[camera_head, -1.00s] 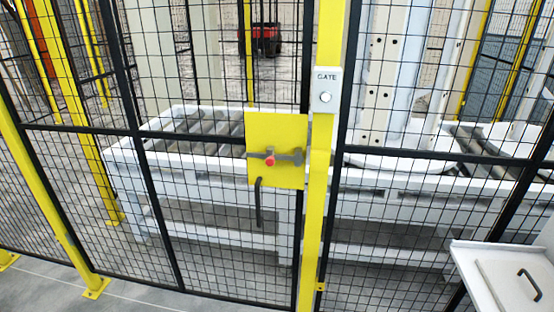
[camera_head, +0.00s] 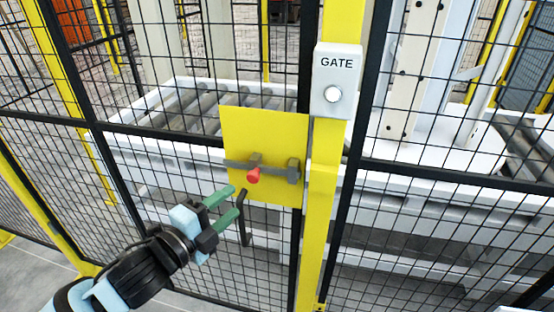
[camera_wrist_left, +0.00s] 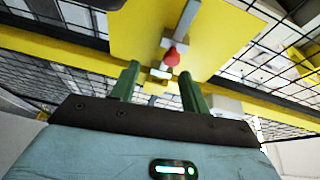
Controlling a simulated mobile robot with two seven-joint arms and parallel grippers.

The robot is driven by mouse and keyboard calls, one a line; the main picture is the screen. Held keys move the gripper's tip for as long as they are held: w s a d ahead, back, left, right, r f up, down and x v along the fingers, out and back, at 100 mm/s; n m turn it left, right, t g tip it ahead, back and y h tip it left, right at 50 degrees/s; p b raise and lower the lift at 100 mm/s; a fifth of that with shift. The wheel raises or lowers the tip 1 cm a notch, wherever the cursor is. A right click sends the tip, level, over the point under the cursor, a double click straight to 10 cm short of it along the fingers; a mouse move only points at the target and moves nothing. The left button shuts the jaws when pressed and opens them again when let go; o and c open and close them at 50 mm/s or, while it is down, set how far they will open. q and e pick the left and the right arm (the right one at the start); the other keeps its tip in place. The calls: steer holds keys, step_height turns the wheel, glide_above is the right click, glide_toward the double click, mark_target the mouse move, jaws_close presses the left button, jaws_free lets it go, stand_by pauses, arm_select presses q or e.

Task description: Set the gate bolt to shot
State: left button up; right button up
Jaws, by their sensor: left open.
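The gate bolt (camera_head: 270,170) is a grey bar on a yellow plate (camera_head: 262,130), with a red knob (camera_head: 253,176) on its left part. The bar reaches right to a grey bracket near the plate's right edge; I cannot tell whether its end enters the post. My left gripper (camera_head: 238,203) is open and empty, just below and left of the red knob and apart from it. In the left wrist view the red knob (camera_wrist_left: 172,57) sits beyond the two green fingers, between their lines. My right gripper is not in view.
A dark pull handle (camera_head: 243,220) hangs below the plate, close beside my left fingers. The yellow post (camera_head: 324,200) carries a white GATE box (camera_head: 336,85) with a round button. Black mesh fence surrounds the plate, with a roller conveyor (camera_head: 215,108) behind it.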

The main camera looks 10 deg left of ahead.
mark_target(251, 179)
arm_select(q)
steer(key=shift+m, duration=0.6)
steer(key=w+d, duration=0.1)
steer(key=w, duration=0.1)
steer(key=w+d+r, duration=0.1)
steer(key=w, duration=0.2)
steer(key=w+d+r, duration=0.1)
steer(key=w, duration=0.1)
steer(key=shift+w+d+p, duration=0.35)
steer(key=shift+c, duration=0.4)
jaws_close()
